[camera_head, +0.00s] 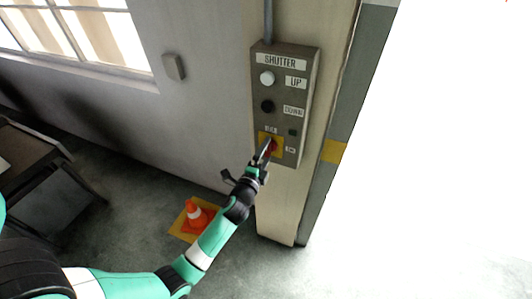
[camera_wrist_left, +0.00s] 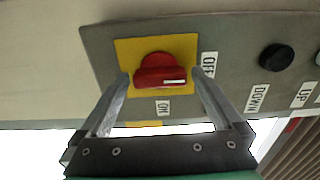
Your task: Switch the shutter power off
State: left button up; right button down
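The shutter power switch is a red rotary knob (camera_wrist_left: 160,72) on a yellow plate (camera_wrist_left: 126,50) at the low end of the control box. In the left wrist view its white mark lies at the right end, on the side of the OFF label (camera_wrist_left: 209,65); the ON label (camera_wrist_left: 162,107) is below it. My left gripper (camera_head: 267,150) is at the knob. In the left wrist view its fingers (camera_wrist_left: 161,76) stand on either side of the knob, with what looks like a small gap at each side. My right gripper is not in view.
The grey box (camera_head: 283,95) on the pillar also has a white UP button (camera_head: 267,78) and a black DOWN button (camera_head: 267,106). An orange cone (camera_head: 196,214) stands on the floor left of the pillar. A dark table-like object (camera_head: 30,165) is at far left.

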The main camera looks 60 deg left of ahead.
pick_arm(q)
jog(key=v, duration=1.1)
jog(key=shift+s+d, duration=0.2)
jog(key=shift+d, duration=0.05)
